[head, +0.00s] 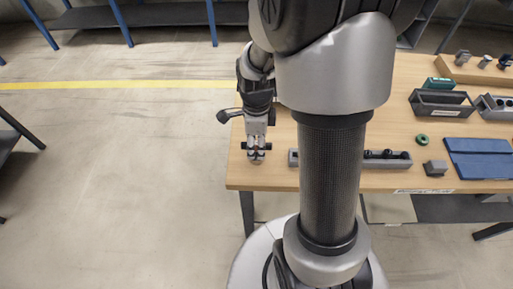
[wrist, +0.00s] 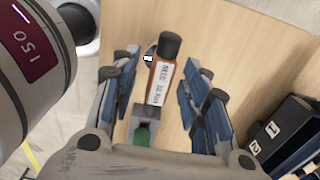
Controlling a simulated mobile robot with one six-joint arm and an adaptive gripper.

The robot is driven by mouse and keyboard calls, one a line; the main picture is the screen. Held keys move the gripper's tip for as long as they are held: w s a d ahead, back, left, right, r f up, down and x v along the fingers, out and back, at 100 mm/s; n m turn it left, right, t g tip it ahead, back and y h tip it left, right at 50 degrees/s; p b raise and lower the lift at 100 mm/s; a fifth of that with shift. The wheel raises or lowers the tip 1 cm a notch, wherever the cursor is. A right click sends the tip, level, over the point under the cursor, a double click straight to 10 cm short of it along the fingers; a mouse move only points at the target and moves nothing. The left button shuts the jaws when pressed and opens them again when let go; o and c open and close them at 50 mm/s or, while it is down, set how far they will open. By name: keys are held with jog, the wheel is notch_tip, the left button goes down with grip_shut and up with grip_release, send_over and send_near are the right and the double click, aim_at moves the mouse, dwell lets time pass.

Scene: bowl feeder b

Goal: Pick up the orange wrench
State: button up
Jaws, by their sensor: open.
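An orange-brown, rod-like piece (wrist: 164,80) with a black round end and a white printed label shows in the wrist view; I take it for the orange wrench. It lies between the spread fingers of my gripper (wrist: 155,88), with visible gaps on both sides. A grey piece with a green part (wrist: 143,130) is beside its near end. In the head view my gripper (head: 256,154) is low over the left end of the wooden table; the wrench is not clearly visible there.
A long grey rack with black knobs (head: 390,160) is right of my gripper on the table (head: 268,180). A grey block (head: 436,168), green ring (head: 422,138), blue plates (head: 478,158) and dark bin (head: 440,103) are farther right. A dark numbered holder (wrist: 283,135) shows at right.

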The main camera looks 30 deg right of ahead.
jog(key=shift+f, duration=0.25)
jog(key=shift+c, duration=0.4)
grip_shut()
dwell(0.4)
